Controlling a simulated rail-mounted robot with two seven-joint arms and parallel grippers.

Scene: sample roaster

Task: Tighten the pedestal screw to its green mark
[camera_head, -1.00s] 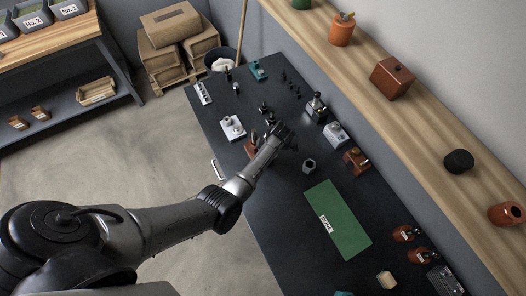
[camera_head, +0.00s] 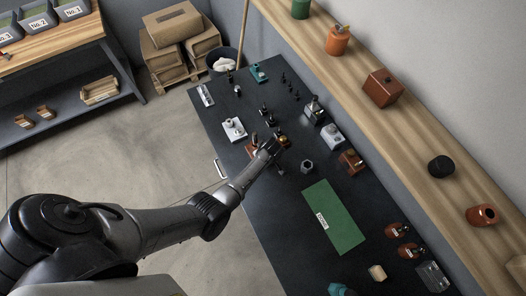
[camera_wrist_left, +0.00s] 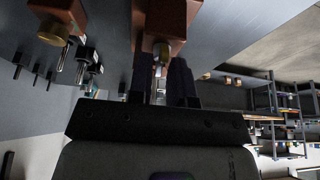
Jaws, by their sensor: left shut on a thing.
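My left gripper (camera_head: 274,146) reaches over the dark bench in the head view, next to a small orange-brown pedestal (camera_head: 283,141). In the left wrist view, the pedestal is a reddish-brown block (camera_wrist_left: 166,18) just ahead of the fingers. A brass-coloured screw (camera_wrist_left: 161,49) sticks out of it towards me. The two dark fingers (camera_wrist_left: 160,84) are shut on the screw, one on each side of it. The fingers and shadow hide part of the screw. I cannot make out a green mark. My right gripper is in neither view.
Several small fixtures stand close by, among them a white block (camera_head: 234,129), a grey one (camera_head: 332,136) and a brown one (camera_head: 351,161). A dark nut-like piece (camera_head: 307,166) lies right of my gripper. A wooden shelf (camera_head: 405,125) runs along the right.

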